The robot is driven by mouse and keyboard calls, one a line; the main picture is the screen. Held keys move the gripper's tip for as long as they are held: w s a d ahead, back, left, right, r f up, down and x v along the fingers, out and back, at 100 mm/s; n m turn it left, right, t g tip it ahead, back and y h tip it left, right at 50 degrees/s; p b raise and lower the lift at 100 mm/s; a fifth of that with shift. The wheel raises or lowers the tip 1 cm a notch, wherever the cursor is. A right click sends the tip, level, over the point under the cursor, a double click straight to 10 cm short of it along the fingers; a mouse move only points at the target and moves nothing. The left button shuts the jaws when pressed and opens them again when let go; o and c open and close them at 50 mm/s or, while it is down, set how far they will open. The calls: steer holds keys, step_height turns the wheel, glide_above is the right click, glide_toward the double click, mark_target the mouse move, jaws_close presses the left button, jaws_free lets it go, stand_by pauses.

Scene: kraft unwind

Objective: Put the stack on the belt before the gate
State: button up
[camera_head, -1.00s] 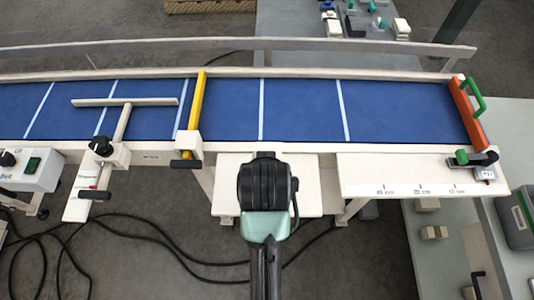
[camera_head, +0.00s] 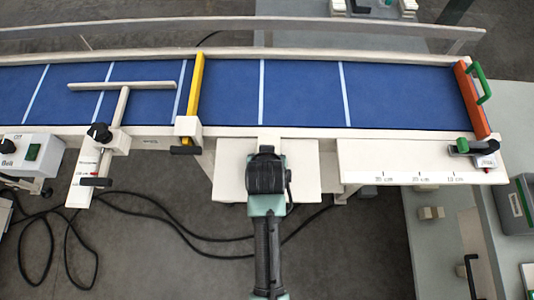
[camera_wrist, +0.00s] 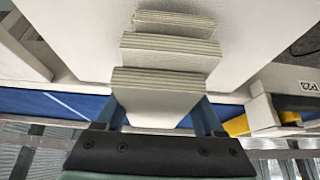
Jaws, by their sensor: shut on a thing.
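My gripper (camera_head: 266,152) is over the pale shelf in front of the belt. In the wrist view its two fingers (camera_wrist: 160,115) are shut on a stack of cream boards (camera_wrist: 163,88), whose layered edges show in steps. In the head view the gripper mostly hides the stack. The blue belt (camera_head: 300,95) runs across the picture behind the gripper. A yellow bar (camera_head: 195,85) crosses it left of the gripper. An orange bar with a green handle (camera_head: 472,100) stands at its right end. I cannot tell which bar is the gate.
The pale shelf (camera_head: 225,175) lies below the gripper, with a marked plate (camera_head: 420,170) to the right. A T-shaped pale bar (camera_head: 122,87) reaches over the belt at left. A rail (camera_head: 300,28) runs behind the belt. The belt between the yellow and orange bars is clear.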

steer(key=shift+f, duration=0.2)
steer(key=o, duration=1.5)
steer(key=shift+r, duration=0.1)
